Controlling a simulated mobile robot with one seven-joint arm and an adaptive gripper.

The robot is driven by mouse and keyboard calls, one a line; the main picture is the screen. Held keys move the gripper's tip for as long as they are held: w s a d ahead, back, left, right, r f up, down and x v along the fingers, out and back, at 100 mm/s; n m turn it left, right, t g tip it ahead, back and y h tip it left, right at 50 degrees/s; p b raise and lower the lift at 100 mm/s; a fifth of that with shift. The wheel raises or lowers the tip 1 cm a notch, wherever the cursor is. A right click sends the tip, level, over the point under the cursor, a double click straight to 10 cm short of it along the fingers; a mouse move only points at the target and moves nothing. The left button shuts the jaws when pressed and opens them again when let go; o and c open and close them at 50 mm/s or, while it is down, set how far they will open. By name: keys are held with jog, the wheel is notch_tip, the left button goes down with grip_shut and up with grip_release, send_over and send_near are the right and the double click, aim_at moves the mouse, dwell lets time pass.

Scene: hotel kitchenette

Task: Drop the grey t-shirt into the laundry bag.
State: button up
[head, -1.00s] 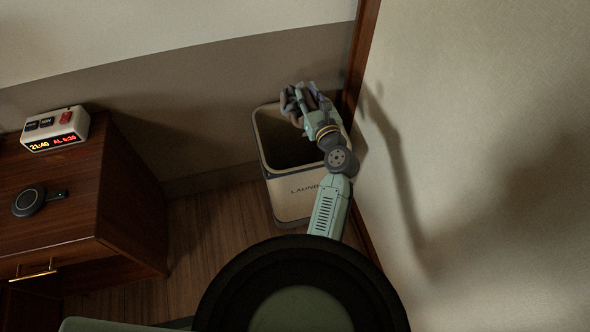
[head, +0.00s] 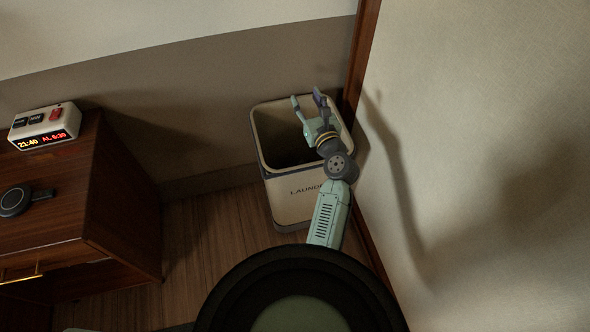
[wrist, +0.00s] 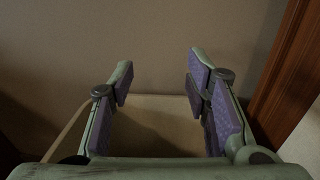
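In the wrist view my gripper (wrist: 160,95) is also open and empty, with the bag's pale inner wall (wrist: 165,108) beyond the fingers. The grey t-shirt is not visible now; the inside of the bag is too dark to make out any cloth.
A wooden cabinet (head: 125,205) stands at the left, with an alarm clock (head: 46,127) and a round dark device (head: 15,201) on it. A wooden post (head: 362,55) and a pale wall panel (head: 480,150) are close on the right. Bare floor lies between cabinet and bag.

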jog(key=shift+o, duration=0.2)
jog(key=shift+s, duration=0.1)
jog(key=v, duration=1.1)
jog(key=shift+s, duration=0.4)
jog(key=shift+d, duration=0.1)
